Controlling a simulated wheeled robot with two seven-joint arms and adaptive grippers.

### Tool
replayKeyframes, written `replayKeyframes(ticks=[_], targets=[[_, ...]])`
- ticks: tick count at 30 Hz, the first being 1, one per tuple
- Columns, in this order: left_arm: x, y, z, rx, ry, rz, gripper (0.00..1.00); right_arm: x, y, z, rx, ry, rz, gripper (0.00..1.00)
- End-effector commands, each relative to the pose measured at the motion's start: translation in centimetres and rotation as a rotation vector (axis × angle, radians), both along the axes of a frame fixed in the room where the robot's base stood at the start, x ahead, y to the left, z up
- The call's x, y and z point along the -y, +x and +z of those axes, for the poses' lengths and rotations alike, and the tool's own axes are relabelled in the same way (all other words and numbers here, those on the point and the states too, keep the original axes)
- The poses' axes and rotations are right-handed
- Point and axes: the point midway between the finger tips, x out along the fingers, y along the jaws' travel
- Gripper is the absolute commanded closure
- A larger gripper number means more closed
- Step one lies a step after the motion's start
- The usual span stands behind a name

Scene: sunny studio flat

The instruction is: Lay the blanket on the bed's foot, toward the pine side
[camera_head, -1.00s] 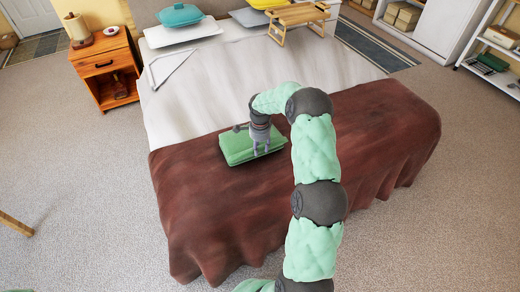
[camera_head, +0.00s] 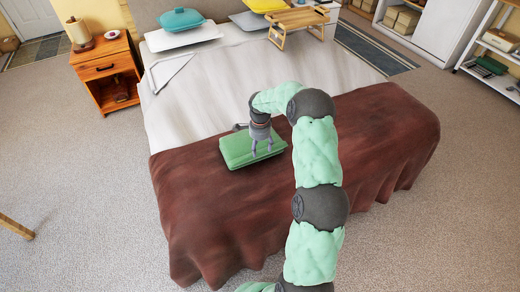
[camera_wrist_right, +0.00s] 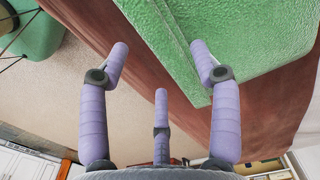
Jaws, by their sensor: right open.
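A folded green blanket (camera_head: 236,152) lies flat on the brown throw (camera_head: 200,205) at the bed's foot, on the left half of the bed. It also shows in the wrist view (camera_wrist_right: 235,30). My right gripper (camera_head: 262,151) is open, close above the blanket's right part. In the wrist view its lilac fingers (camera_wrist_right: 160,60) are spread with nothing between them. The orange wooden nightstand (camera_head: 106,68) stands left of the bed near its head. My left gripper is not in view.
A white sheet (camera_head: 205,90) covers the bed beyond the throw. Shelves (camera_head: 490,60) stand at right.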

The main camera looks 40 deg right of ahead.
Motion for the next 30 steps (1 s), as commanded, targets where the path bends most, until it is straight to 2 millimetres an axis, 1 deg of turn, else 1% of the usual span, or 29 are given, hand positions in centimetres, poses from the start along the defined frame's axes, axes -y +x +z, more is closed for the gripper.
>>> replayKeyframes(ticks=[1, 3, 9, 13, 18, 23, 25, 26, 28, 29, 30], targets=[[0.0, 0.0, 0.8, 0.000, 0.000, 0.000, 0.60, 0.0, 0.1, 1.5, 0.004, -0.002, 0.000, 0.36], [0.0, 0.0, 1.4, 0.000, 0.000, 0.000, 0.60, 0.0, 0.1, 3.0, 0.003, -0.002, 0.001, 0.36], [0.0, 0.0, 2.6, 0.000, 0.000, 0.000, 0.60, 0.0, 0.0, 6.6, 0.003, -0.002, 0.000, 0.36], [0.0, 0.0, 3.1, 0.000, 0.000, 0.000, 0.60, 0.0, 0.0, 8.1, 0.001, 0.000, 0.000, 0.36], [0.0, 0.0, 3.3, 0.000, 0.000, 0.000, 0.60, 0.0, 0.0, 8.9, 0.001, 0.000, 0.000, 0.36], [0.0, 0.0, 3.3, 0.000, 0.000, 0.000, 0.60, -0.2, 0.0, 8.8, 0.001, 0.002, 0.005, 0.36], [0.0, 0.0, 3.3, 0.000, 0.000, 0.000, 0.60, -1.0, 0.1, 8.1, 0.000, 0.011, 0.033, 0.36], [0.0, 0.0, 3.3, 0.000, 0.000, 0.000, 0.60, -1.6, 0.2, 7.5, 0.002, 0.019, 0.057, 0.36], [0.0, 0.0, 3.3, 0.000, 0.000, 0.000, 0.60, -3.7, 0.5, 5.5, 0.011, 0.041, 0.137, 0.36], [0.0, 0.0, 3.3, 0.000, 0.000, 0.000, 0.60, -4.9, 0.6, 4.4, 0.018, 0.056, 0.184, 0.36], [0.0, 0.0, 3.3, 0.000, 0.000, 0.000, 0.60, -6.9, 0.7, 2.9, 0.029, 0.075, 0.255, 0.36]])
